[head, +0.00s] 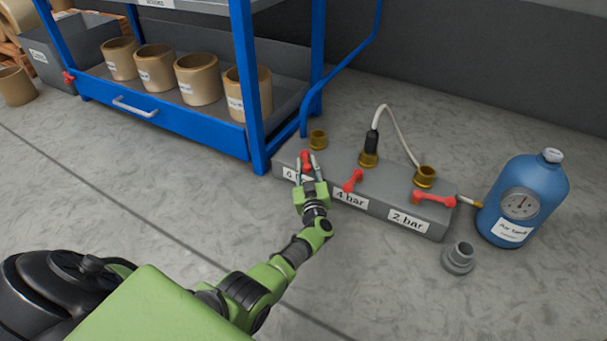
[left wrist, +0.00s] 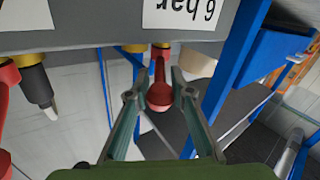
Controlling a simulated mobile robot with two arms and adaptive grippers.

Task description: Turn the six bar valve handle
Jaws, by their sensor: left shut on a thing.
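A grey valve block (head: 375,209) lies on the floor with labels reading 4 bar and 2 bar, and a 6 bar label (head: 290,175) partly hidden by my gripper. My left gripper (head: 308,166) is shut on the red six bar valve handle (head: 306,156) at the block's left end. In the left wrist view the handle's round red end (left wrist: 160,96) lies between the two fingers (left wrist: 160,92). The 6 bar label (left wrist: 185,14) appears upside down there. The red 4 bar handle (head: 353,180) and red 2 bar handle (head: 434,199) stand free. My right gripper is not in view.
A blue rack (head: 256,110) with several tan pots stands close behind the block's left end. A blue air tank (head: 526,195) and a grey fitting (head: 458,258) stand to the right. A cable (head: 400,135) arches above the block. The floor in front is clear.

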